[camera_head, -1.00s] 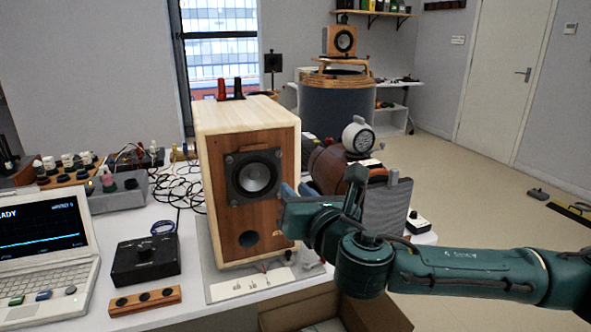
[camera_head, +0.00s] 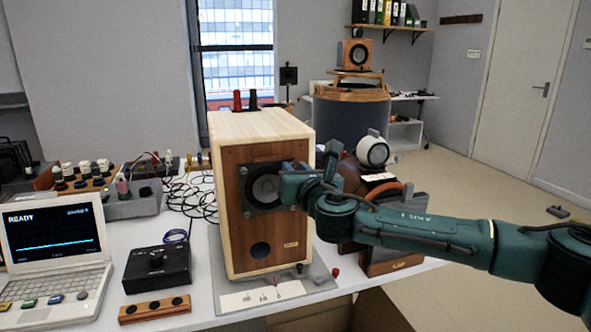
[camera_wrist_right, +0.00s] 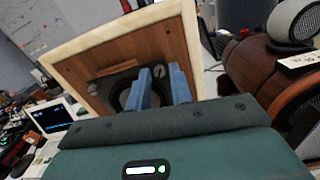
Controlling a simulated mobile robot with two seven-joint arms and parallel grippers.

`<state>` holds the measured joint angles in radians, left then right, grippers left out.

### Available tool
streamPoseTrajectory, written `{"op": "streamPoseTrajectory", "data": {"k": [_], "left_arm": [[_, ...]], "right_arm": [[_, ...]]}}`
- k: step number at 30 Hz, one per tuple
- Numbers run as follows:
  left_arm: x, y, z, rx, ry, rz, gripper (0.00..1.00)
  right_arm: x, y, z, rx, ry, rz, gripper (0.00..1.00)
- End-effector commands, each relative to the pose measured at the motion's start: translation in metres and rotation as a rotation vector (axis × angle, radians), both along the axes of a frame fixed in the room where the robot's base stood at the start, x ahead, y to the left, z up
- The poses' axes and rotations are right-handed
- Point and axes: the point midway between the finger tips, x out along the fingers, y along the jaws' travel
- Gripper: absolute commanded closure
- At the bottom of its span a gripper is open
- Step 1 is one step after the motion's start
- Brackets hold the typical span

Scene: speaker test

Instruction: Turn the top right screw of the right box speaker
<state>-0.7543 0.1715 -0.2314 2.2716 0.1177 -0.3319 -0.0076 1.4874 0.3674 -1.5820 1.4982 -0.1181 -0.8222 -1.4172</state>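The box speaker (camera_head: 287,222) is a pale wooden cabinet with a brown front, standing upright on the table. Its round driver (camera_head: 264,189) sits in a dark square plate. My right gripper (camera_head: 287,180) is in front of the plate's upper right side and hides that corner in the head view. In the right wrist view, its two blue fingers (camera_wrist_right: 163,88) stand apart in front of the plate (camera_wrist_right: 108,86). A small round screw head (camera_wrist_right: 160,71) shows between them. I cannot tell whether the fingers touch it. My left gripper is out of view.
A laptop (camera_head: 55,235), a black knob box (camera_head: 157,267) and a wooden block with holes (camera_head: 154,309) are left of the speaker. A brown cylinder with a white round horn (camera_head: 372,151) stands close behind my right arm. Cables lie behind.

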Motion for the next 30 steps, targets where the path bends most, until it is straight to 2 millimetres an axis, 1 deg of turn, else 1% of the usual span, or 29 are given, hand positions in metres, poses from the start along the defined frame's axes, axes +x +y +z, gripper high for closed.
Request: {"op": "streamPoseTrajectory", "data": {"k": [4, 12, 14, 20, 21, 30], "left_arm": [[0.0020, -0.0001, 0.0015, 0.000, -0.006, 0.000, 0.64], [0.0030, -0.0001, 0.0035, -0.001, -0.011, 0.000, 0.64], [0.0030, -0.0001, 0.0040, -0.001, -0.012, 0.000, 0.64], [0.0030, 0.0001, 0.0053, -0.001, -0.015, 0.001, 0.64], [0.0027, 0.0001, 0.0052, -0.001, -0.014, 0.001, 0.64], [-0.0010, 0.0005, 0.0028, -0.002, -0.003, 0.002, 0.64]], "right_arm": [[0.0063, 0.0027, -0.0001, 0.001, 0.000, 0.001, 0.78], [0.0074, 0.0026, 0.0000, 0.001, 0.000, 0.001, 0.78], [0.0072, 0.0026, 0.0000, 0.000, 0.000, 0.001, 0.82], [0.0072, 0.0025, 0.0000, 0.000, 0.000, 0.001, 0.99], [0.0072, 0.0024, 0.0000, 0.000, 0.000, 0.001, 1.00], [0.0073, 0.0022, 0.0002, 0.013, 0.004, 0.000, 1.00]]}}
